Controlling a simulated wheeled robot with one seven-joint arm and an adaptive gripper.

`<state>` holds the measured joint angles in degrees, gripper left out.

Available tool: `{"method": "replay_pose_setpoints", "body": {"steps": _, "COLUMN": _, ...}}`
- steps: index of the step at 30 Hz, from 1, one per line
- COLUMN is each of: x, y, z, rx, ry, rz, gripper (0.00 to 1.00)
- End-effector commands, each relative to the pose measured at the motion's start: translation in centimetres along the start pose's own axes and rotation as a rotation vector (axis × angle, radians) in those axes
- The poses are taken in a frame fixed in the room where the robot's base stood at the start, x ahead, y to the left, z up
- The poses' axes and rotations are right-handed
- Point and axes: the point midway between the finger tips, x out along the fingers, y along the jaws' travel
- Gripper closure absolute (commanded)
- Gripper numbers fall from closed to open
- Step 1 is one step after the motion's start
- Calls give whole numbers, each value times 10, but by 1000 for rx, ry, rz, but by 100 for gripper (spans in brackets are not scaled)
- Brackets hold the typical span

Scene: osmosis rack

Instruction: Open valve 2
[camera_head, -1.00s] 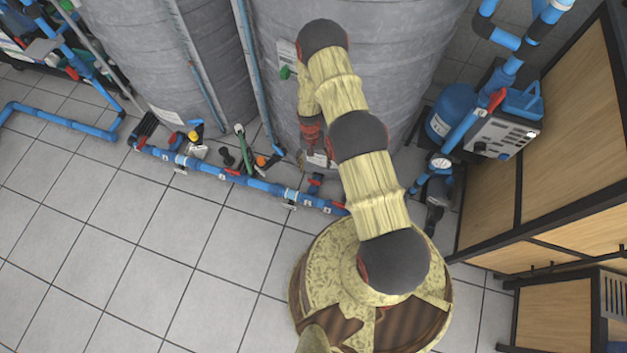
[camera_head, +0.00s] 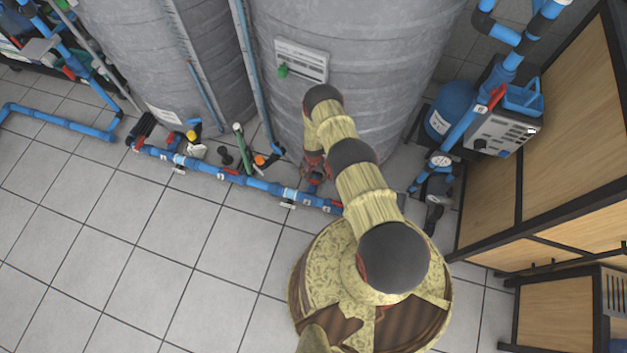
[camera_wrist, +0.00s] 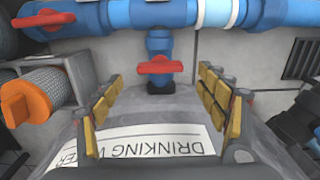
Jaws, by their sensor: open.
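In the wrist view my gripper (camera_wrist: 161,82) is open, with its yellow-padded fingers wide apart and nothing held between them. A red valve handle (camera_wrist: 153,66) on a short blue branch pipe (camera_wrist: 160,43) lies ahead, in the gap between the fingers in the picture. No contact with it shows. Another red handle (camera_wrist: 43,18) is on the main blue pipe at upper left. In the head view my gripper (camera_head: 313,178) is low by the grey tank, above the right part of the floor pipe. The valve numbers are too small to read, so I cannot tell which is valve 2.
The blue floor pipe (camera_head: 215,170) runs along the tanks with several valves. A label reading "DRINKING" (camera_wrist: 150,141) shows below the handle. An orange-ended fitting (camera_wrist: 38,95) is at left. A grey tank (camera_head: 390,60) stands behind my arm. Tiled floor (camera_head: 120,240) at left is clear.

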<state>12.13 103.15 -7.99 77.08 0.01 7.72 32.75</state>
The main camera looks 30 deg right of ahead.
Motion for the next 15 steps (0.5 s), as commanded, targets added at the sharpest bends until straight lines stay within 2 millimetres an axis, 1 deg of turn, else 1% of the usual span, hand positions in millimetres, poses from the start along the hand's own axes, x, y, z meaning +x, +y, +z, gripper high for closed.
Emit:
{"method": "replay_pose_setpoints", "body": {"steps": 1, "x": 13, "y": 0, "z": 1, "rx": 0, "ry": -1, "rz": 0, "gripper": 26}}
{"method": "replay_pose_setpoints", "body": {"steps": 6, "x": 35, "y": 0, "z": 0, "rx": -1, "ry": 0, "rz": 0, "gripper": 26}}
{"method": "replay_pose_setpoints", "body": {"steps": 10, "x": 43, "y": 0, "z": 0, "rx": -1, "ry": 0, "rz": 0, "gripper": 26}}
{"method": "replay_pose_setpoints", "body": {"steps": 15, "x": 45, "y": 0, "z": 0, "rx": -1, "ry": 1, "rz": -1, "gripper": 26}}
